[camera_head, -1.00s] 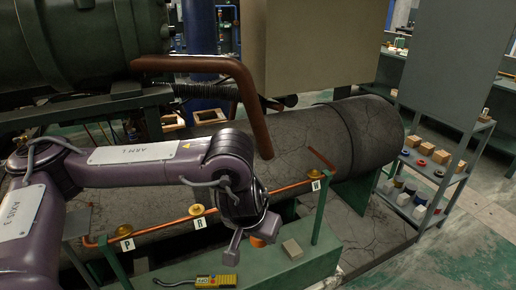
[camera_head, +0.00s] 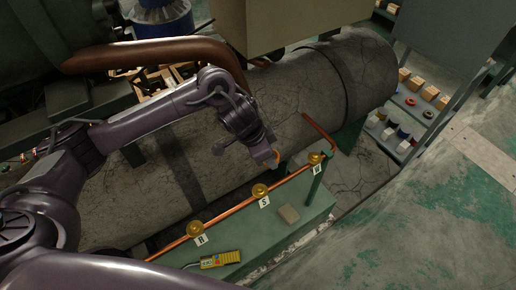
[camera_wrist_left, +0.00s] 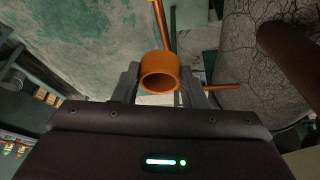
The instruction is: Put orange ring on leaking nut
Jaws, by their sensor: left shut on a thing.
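My left gripper (camera_head: 272,160) is shut on the orange ring (camera_head: 277,157), beside the copper pipe (camera_head: 229,210), between the middle nut and the far right nut in the picture. In the left wrist view the orange ring (camera_wrist_left: 159,72) sits between the fingers, its opening visible. Three brass nuts show on the pipe: a near left nut (camera_head: 196,228), a middle nut (camera_head: 260,190) tagged S and a far right nut (camera_head: 315,158). The ring is apart from all three. I cannot tell which nut leaks. My right gripper is not in view.
A large grey cylinder (camera_head: 290,95) lies behind. A shelf (camera_head: 412,115) with small parts stands at right. Open floor (camera_head: 430,215) lies right of the bench.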

